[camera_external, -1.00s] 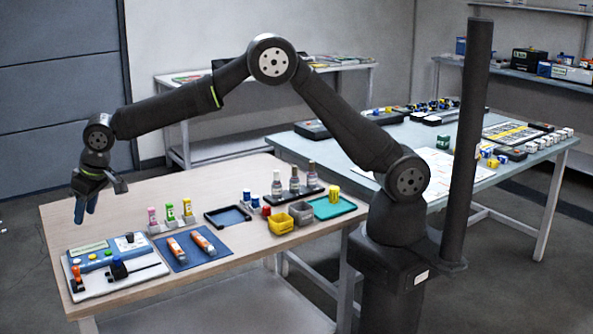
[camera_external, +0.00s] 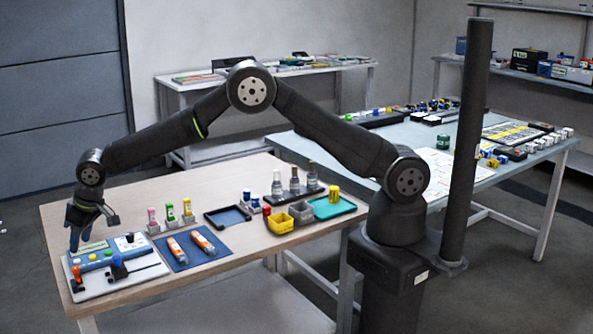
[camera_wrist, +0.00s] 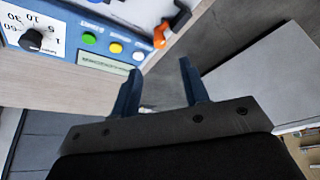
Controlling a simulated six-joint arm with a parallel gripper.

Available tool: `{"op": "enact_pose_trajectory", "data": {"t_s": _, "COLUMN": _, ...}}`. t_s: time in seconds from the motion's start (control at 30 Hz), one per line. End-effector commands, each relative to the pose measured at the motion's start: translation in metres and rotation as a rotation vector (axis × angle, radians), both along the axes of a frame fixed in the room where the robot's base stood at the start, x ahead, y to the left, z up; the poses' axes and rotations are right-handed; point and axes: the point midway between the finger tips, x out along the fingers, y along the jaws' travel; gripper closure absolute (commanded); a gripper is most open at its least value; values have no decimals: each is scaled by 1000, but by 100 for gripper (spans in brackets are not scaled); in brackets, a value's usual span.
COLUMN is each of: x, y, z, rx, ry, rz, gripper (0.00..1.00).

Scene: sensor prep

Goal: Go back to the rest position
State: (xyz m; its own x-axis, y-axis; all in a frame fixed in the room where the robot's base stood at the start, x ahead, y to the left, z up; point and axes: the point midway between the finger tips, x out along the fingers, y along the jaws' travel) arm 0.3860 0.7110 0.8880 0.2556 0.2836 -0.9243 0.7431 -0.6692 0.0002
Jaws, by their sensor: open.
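My gripper (camera_external: 78,244) is at the far left of the wooden table in the external view, pointing down over the back of the blue control panel (camera_external: 104,260). In the wrist view my gripper (camera_wrist: 160,72) has its two blue fingers apart with nothing between them. The panel's face shows there with a black knob (camera_wrist: 32,39), a green button (camera_wrist: 89,38), a yellow button (camera_wrist: 116,48), a small display (camera_wrist: 105,63) and an orange-handled lever (camera_wrist: 180,20). I cannot tell from the external view whether the fingers touch the panel.
A blue mat (camera_external: 176,262) with two orange-and-white devices lies right of the panel. Small bottles, a black tray (camera_external: 208,217), a yellow bin (camera_external: 281,224) and a teal tray (camera_external: 343,208) stand farther right. The table's left and back parts are clear.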

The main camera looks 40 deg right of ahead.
Motion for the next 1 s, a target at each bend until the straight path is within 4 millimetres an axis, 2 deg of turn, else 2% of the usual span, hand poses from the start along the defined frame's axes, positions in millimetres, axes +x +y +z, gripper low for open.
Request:
{"op": "enact_pose_trajectory", "data": {"t_s": 0.03, "x": 3, "y": 3, "z": -10, "rx": -1, "ry": 1, "rz": 0, "gripper": 59}}
{"op": "enact_pose_trajectory", "data": {"t_s": 0.2, "x": 10, "y": 11, "z": -37, "rx": -1, "ry": 1, "rz": 0, "gripper": 59}}
{"op": "enact_pose_trajectory", "data": {"t_s": 0.4, "x": 17, "y": 19, "z": -62, "rx": -1, "ry": 1, "rz": 0, "gripper": 59}}
{"op": "enact_pose_trajectory", "data": {"t_s": 0.6, "x": 20, "y": 23, "z": -74, "rx": 0, "ry": 0, "rz": 0, "gripper": 59}}
{"op": "enact_pose_trajectory", "data": {"t_s": 1.0, "x": 21, "y": 24, "z": -76, "rx": 1, "ry": -1, "rz": 0, "gripper": 59}}
